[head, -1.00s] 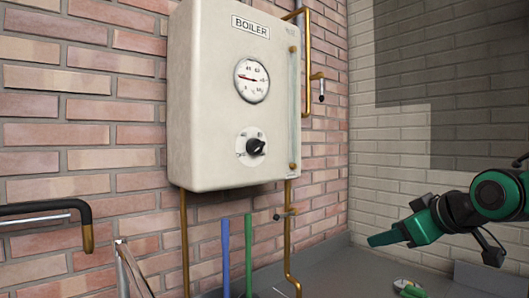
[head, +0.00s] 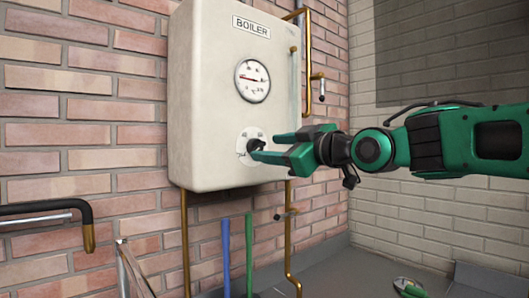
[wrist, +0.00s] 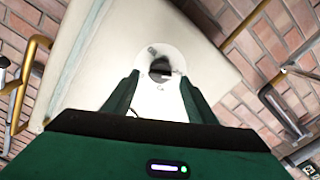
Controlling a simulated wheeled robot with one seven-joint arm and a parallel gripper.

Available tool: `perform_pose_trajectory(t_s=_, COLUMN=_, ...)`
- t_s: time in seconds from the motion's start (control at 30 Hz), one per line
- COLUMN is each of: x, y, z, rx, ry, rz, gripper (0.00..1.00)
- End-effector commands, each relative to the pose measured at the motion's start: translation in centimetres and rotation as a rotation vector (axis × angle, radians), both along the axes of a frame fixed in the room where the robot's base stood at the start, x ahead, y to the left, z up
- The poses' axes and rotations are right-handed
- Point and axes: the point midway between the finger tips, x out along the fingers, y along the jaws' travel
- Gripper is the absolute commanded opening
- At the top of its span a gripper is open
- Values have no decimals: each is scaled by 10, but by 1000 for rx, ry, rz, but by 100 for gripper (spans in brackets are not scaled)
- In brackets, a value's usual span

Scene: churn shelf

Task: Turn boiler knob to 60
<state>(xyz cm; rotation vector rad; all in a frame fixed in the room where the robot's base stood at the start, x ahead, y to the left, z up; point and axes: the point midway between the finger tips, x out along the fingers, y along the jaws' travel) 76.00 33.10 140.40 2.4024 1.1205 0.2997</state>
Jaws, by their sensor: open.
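The cream boiler (head: 215,120) hangs on the brick wall, with a round white gauge (head: 252,81) on its front. Its black knob (head: 255,146) sits on a round white dial plate (head: 242,152) below the gauge. My gripper (head: 277,148) is open, with its green fingertips at the right of the knob, one higher and one lower. In the wrist view the knob (wrist: 160,69) lies ahead between the two fingers (wrist: 159,92). I cannot tell whether a finger touches it. The dial numbers are too small to read.
A brass pipe with a valve (head: 310,80) runs along the boiler's right side. More brass pipes (head: 185,240) drop below it. Blue and green pipes (head: 237,255) stand underneath. A black-handled pipe (head: 50,212) juts out at the left. A small green object (head: 408,286) lies low at the right.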

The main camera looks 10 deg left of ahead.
Motion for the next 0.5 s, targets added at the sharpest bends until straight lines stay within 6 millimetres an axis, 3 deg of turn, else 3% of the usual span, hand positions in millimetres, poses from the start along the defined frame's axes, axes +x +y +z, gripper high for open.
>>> perform_pose_trajectory(t_s=0.2, x=17, y=21, z=-1, rx=0, ry=2, rz=0, gripper=52)
perform_pose_trajectory(t_s=0.5, x=23, y=27, z=0, rx=0, ry=0, rz=-1, gripper=52)
